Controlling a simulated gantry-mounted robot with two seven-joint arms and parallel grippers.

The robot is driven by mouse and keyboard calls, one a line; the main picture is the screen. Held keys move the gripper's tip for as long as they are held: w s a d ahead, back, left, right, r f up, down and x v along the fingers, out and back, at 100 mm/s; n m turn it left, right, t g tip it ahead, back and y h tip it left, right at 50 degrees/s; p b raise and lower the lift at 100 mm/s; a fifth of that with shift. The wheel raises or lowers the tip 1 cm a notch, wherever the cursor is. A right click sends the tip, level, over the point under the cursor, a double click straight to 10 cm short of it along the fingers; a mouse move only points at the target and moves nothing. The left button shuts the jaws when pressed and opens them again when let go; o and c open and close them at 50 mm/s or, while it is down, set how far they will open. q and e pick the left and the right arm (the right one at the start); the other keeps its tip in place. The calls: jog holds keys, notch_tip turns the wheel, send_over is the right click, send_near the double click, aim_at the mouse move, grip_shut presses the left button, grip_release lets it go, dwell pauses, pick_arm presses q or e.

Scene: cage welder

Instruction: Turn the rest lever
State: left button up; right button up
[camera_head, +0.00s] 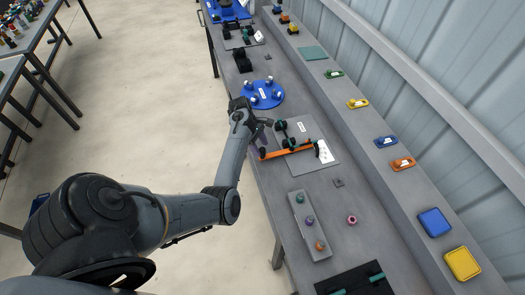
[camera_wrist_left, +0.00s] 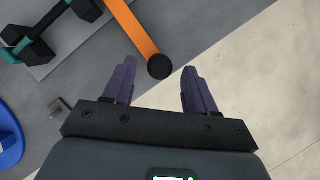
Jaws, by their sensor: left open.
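The rest lever is an orange bar (camera_head: 285,152) with a dark round knob at its near left end, mounted on a light grey plate (camera_head: 322,167) with dark and teal fittings. My left gripper (camera_head: 263,133) is open beside the bar's knob end, at the table's left edge. In the left wrist view, the orange bar (camera_wrist_left: 132,27) comes down from the top and its black knob (camera_wrist_left: 160,67) appears between the tips of the two purple fingers (camera_wrist_left: 157,73). The fingers are not closed on it; I cannot tell how far the knob is in depth. My right gripper is not in view.
A blue round plate (camera_head: 268,101) with several light pegs lies just beyond the lever. A grey tray (camera_head: 318,242) with coloured knobs and a pink ring (camera_head: 352,220) lie nearer. Coloured parts line the raised ledge (camera_head: 378,120) at right. Open floor lies left.

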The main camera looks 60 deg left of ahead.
aim_at(261, 149)
pick_arm(q)
jog(key=shift+x, duration=1.7)
grip_shut()
